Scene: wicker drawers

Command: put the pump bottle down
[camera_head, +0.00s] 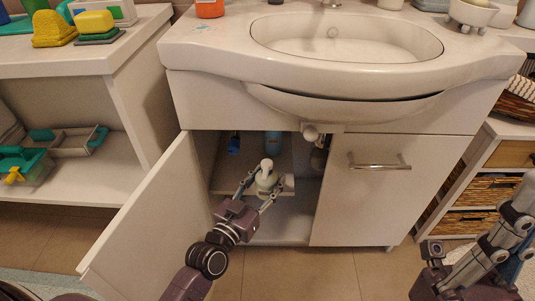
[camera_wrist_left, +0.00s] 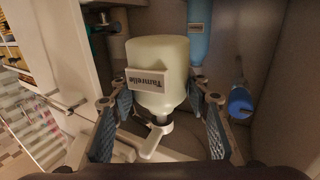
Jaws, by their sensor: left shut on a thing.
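The pale cream pump bottle (camera_head: 266,180) with a white pump head is inside the open cabinet under the sink. In the left wrist view the bottle (camera_wrist_left: 159,55) appears upside down, its label and pump visible. My left gripper (camera_head: 269,186) reaches into the cabinet, one finger on each side of the bottle, shut on it. Whether the bottle's base touches the cabinet floor (camera_head: 285,222) is hidden. My right gripper (camera_head: 502,235) is at the lower right, outside the cabinet and far from the bottle; its finger opening is unclear.
The left cabinet door (camera_head: 150,225) stands open beside my left arm; the right door (camera_head: 385,190) is closed. A blue bottle (camera_head: 273,145) stands deeper inside, and a blue-capped item (camera_wrist_left: 240,102) lies close by. Pipes (camera_head: 318,150) hang below the sink. Wicker drawers (camera_head: 490,190) stand at right.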

